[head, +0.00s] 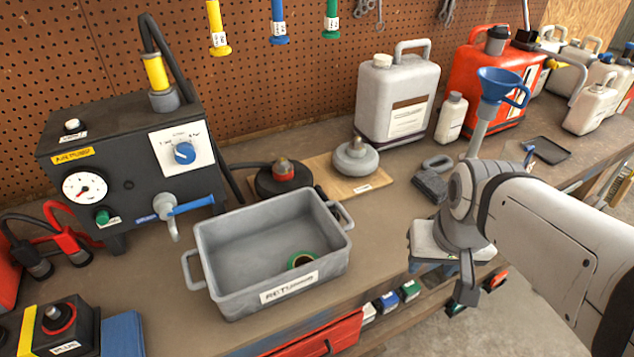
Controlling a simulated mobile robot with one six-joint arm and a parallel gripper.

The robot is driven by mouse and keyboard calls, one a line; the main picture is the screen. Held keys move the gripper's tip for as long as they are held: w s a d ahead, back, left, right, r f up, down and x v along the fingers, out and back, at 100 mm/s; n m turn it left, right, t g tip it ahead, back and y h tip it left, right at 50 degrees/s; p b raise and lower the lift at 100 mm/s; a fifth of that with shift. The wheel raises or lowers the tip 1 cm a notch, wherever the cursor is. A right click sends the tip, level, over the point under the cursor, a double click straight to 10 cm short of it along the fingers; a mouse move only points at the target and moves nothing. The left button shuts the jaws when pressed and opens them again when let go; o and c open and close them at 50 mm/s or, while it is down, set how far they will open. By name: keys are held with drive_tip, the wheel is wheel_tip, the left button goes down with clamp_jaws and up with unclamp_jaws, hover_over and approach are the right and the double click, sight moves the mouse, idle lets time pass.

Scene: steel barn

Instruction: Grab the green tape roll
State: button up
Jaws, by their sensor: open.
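The green tape roll (301,260) lies inside the grey return bin (217,285), near its front wall and right of the middle. The bin's front wall hides the roll's lower part. My gripper (458,272) is at the front edge of the bench, to the right of the bin and well apart from the roll. Its jaws are open, and I see nothing held in them. My own wrist hides part of the gripper.
A dark control box (125,165) with a blue-handled tap (185,207) stands behind and left of the bin. Two round weights, a grey one (355,158) and a dark one (280,180), sit behind it. A white canister (397,100), a red canister (490,75) and a blue funnel (503,85) stand farther back.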

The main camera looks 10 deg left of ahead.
drive_tip(key=o, duration=0.5)
drive_tip(key=w+a+n+p, duration=0.1)
drive_tip(key=w+a, duration=0.1)
drive_tip(key=w+a+r+n+p, duration=0.1)
drive_tip(key=a+n+p, duration=0.1)
drive_tip(key=shift+w+a+r+g, duration=0.1)
drive_tip(key=shift+w+a+g, duration=0.1)
drive_tip(key=shift+w+g, duration=0.2)
drive_tip(key=shift+c, duration=0.2)
drive_tip(key=shift+o, duration=1.4)
drive_tip(key=w+a+n+p, duration=0.2)
drive_tip(key=a+n+p, duration=0.1)
drive_tip(key=a, duration=0.3)
drive_tip(key=shift+w+a+f+g+p, duration=0.2)
drive_tip(key=shift+w+f+g+p, duration=0.15)
drive_tip(key=shift+w+f+g, duration=0.1)
drive_tip(key=shift+o, duration=0.8)
drive_tip(key=a+f+n+p, duration=0.3)
drive_tip(key=a+f+n, duration=0.1)
drive_tip(key=a, duration=0.7)
drive_tip(key=shift+f+n+g+p, duration=0.15)
drive_tip(key=shift+n+g+p, duration=0.15)
drive_tip(key=shift+g+p, duration=0.15)
drive_tip(key=shift+s+a+f+p, duration=0.1)
drive_tip(key=shift+f+p, duration=0.1)
drive_tip(key=shift+f, duration=1.85)
drive_tip(key=shift+s+a+f+p, duration=0.1)
drive_tip(key=shift+f+p, duration=0.05)
drive_tip(key=shift+f, duration=1.9)
